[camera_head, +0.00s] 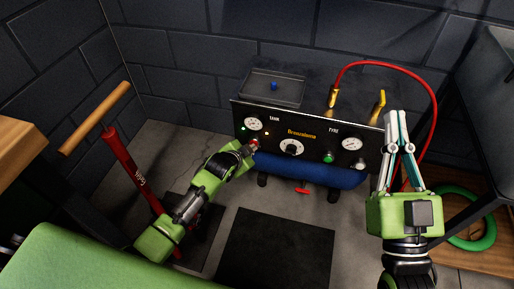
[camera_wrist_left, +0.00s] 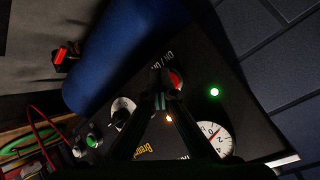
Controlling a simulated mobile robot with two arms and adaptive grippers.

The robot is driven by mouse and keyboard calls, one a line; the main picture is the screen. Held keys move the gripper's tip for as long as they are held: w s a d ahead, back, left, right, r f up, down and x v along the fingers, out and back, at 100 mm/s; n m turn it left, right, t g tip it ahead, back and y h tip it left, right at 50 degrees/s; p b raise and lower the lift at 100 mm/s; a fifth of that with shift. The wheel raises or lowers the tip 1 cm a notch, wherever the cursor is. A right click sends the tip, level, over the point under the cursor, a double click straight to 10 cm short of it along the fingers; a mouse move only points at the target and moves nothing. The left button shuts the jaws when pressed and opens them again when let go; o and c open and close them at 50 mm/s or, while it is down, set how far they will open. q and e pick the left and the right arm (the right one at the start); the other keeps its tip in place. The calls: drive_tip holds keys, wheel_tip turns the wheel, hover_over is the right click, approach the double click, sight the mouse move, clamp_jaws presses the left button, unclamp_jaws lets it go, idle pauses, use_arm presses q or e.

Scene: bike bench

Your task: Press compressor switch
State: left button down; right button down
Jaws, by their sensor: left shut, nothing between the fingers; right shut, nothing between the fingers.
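The compressor has a black front panel (camera_head: 312,146) above a blue tank (camera_head: 300,169). Its red switch (camera_head: 255,143) is at the panel's lower left, and it also shows in the left wrist view (camera_wrist_left: 177,78) beside an ON/OFF label. My left gripper (camera_head: 247,150) is shut and empty, its fingertips at the switch and partly covering it; in the left wrist view the fingertips (camera_wrist_left: 164,92) overlap its edge. I cannot tell whether they touch it. A green light (camera_wrist_left: 214,92) glows near the switch. My right gripper (camera_head: 398,116) is shut and empty, raised at the panel's right end.
A red floor pump (camera_head: 132,168) with a wooden handle stands at left. A red hose (camera_head: 400,68) arcs over the compressor's right side. A tray (camera_head: 273,88) sits on top. A green ring (camera_head: 474,240) lies at right. A dark mat (camera_head: 275,250) covers the floor in front.

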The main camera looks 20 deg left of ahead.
idle(0.3)
use_arm(q)
drive_tip(key=shift+s+a+p, duration=0.1)
drive_tip(key=shift+s+p, duration=0.75)
drive_tip(key=shift+p, duration=0.05)
use_arm(e)
wheel_tip(320, 180, down, 8)
drive_tip(key=w+g+h, duration=0.1)
drive_tip(key=w+g, duration=0.1)
drive_tip(key=g, duration=0.2)
drive_tip(key=shift+w+d+f+g+h, duration=0.15)
drive_tip(key=shift+d+g+h, duration=0.05)
drive_tip(key=shift+g+h, duration=0.1)
